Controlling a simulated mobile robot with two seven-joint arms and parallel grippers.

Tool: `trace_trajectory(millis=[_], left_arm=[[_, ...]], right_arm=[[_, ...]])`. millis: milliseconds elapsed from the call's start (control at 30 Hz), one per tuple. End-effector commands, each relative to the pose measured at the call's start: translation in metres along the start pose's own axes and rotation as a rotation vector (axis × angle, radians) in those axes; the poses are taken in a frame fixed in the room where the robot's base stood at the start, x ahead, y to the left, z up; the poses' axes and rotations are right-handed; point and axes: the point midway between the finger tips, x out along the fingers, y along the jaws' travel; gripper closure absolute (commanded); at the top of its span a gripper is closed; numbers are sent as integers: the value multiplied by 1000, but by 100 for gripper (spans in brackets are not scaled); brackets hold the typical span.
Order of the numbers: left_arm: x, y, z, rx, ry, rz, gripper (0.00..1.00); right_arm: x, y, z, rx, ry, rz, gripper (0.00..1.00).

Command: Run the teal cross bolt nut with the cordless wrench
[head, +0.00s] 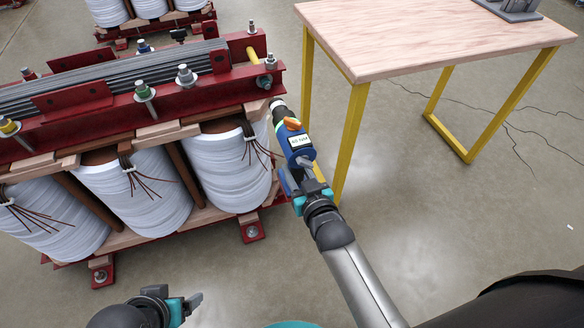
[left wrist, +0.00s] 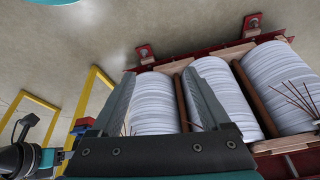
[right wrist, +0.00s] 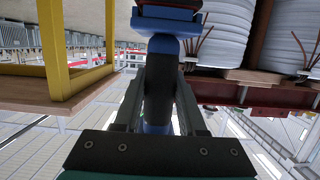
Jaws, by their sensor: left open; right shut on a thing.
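The cordless wrench (head: 299,146), blue with an orange part and a pale label, is held in my right gripper (head: 303,180). Its handle (right wrist: 160,85) lies between the fingers in the right wrist view. The wrench's nose (head: 277,104) points up at the right end of the red clamp beam (head: 215,97), just below a grey bolt end. I cannot tell whether it touches a nut. A bolt with a green collar (head: 144,91) stands further left on the beam. My left gripper (head: 193,303) is open and empty, low in front of the coils.
White-wound coils (head: 232,170) with loose brown leads stand under the beam. A wooden-topped table (head: 430,30) with yellow legs (head: 348,145) stands close to the right of the wrench. Bare floor (head: 420,215) lies between the table and my right arm.

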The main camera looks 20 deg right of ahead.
Motion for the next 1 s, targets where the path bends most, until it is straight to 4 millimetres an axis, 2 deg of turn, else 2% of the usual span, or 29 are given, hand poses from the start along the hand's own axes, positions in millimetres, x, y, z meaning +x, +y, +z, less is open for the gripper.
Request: trace_trajectory(millis=[100,467,767,1000], left_arm=[[-4,0,-1,0,6,-1,20],[-6,0,-2,0,7,-1,20],[4,0,3,0,-11,0,20],[-6,0,-2,-1,11,-1,20]], right_arm=[[6,1,1,0,15,0,100],[6,1,2,-1,15,-1,100],[6,1,0,0,16,-1,100],[28,1,-4,0,18,-1,100]])
